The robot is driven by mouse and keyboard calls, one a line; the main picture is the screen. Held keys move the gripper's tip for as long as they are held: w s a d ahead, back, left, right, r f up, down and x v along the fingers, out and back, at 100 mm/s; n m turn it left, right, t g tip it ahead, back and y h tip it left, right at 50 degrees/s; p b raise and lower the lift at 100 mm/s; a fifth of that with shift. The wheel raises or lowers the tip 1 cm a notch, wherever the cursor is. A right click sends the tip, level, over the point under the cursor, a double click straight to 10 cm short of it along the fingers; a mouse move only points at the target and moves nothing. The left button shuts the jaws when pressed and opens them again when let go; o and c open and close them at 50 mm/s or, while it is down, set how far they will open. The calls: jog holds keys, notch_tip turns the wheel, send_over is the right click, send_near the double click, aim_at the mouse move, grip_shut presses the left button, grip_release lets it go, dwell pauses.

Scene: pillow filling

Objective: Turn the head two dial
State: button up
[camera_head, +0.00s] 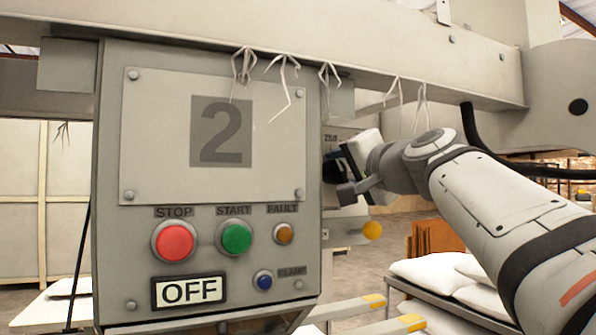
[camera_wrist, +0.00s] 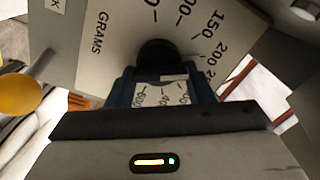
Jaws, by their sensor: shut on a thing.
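The head two dial is a dark round knob (camera_wrist: 158,56) in front of a white scale plate (camera_wrist: 190,25) marked GRAMS, with numbers such as 150 and 200. The scale is seen tilted in the wrist view. My gripper (camera_wrist: 160,75) is shut on the knob, with its blue-edged fingers at the knob's two sides. In the head view my gripper (camera_head: 347,172) reaches the side of the panel marked 2 (camera_head: 221,132). The knob shows there only as a dark edge, mostly hidden by the gripper. The dial's pointer setting cannot be read.
The panel carries a red STOP button (camera_head: 174,241), a green START button (camera_head: 236,237), an amber FAULT light (camera_head: 284,233), a blue button (camera_head: 264,280) and an OFF sign (camera_head: 188,291). A yellow ball knob (camera_head: 372,230) sits below my gripper. White pillows (camera_head: 436,272) lie at the lower right.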

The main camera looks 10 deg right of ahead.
jog(key=shift+o, duration=0.2)
jog(key=shift+w+a+f+n+b, duration=0.1)
jog(key=shift+f+n+b, duration=0.25)
jog(key=shift+b, duration=0.2)
jog(key=n+b, duration=0.2)
jog(key=b, duration=0.1)
jog(key=shift+f+n, duration=0.25)
jog(key=shift+c, duration=0.2)
jog(key=n+b, duration=0.3)
jog(key=b, duration=0.1)
jog(key=shift+a+r+n, duration=0.1)
jog(key=shift+a+n, duration=0.05)
jog(key=shift+n, duration=0.15)
jog(key=n+b, duration=0.2)
jog(key=n, duration=0.1)
jog(key=shift+a+r+n, duration=0.1)
jog(key=shift+n, duration=0.2)
jog(key=shift+o, duration=0.2)
jog(key=n+b, duration=0.2)
jog(key=n, duration=0.2)
jog(key=shift+a+r, duration=0.1)
jog(key=shift+r+n+b, duration=0.1)
jog(key=shift+n+b, duration=0.6)
jog(key=shift+n, duration=1)
jog(key=o, duration=0.8)
jog(key=shift+c, duration=0.2)
jog(key=shift+o, duration=1)
jog(key=shift+r, duration=0.15)
